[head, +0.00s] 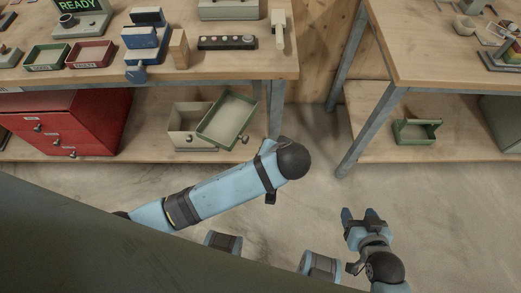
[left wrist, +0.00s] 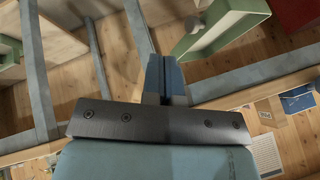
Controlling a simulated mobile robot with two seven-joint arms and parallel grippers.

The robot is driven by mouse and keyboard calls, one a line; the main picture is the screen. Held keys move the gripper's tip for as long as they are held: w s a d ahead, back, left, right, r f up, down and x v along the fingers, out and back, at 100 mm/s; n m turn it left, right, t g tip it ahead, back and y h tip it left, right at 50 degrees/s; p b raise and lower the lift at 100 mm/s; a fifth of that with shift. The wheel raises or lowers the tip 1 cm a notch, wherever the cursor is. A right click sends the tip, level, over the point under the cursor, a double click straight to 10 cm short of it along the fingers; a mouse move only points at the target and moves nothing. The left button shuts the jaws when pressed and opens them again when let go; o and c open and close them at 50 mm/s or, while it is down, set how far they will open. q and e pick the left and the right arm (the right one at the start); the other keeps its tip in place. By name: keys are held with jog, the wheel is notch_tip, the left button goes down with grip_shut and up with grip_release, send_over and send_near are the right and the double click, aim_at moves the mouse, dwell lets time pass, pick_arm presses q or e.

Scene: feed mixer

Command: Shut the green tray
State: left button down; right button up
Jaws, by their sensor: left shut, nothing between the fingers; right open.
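The green tray (head: 207,131) has a green rim, a pale inside and a small round knob at its front. It is out at an angle, at the right of a beige box (head: 184,146) on the lower shelf of the left bench. My right gripper (head: 360,213) is open and empty over the floor, well right of the tray.
A red drawer cabinet (head: 65,120) stands left on the same shelf. Another small green tray (head: 46,57) lies on the bench top beside a red one (head: 91,54). A green caddy (head: 416,132) is on the right bench's lower shelf. The floor (head: 300,195) before the benches is clear.

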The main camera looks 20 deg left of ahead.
pick_arm(q)
jog(key=w+a+f+b, duration=0.1)
jog(key=w+a+f, duration=0.4)
jog(key=a+f, duration=0.2)
jog(key=shift+w+a+f+y+b, duration=0.15)
jog(key=shift+w+f+y+b, duration=0.15)
jog(key=shift+w+f, duration=0.15)
pick_arm(e)
jog(key=shift+s+d+f, duration=0.2)
jog(key=shift+s+f, duration=0.2)
jog(key=shift+f, duration=0.35)
pick_arm(q)
jog(key=shift+s+a+r, duration=0.1)
jog(key=shift+a, duration=0.05)
pick_arm(e)
jog(key=shift+r, duration=0.2)
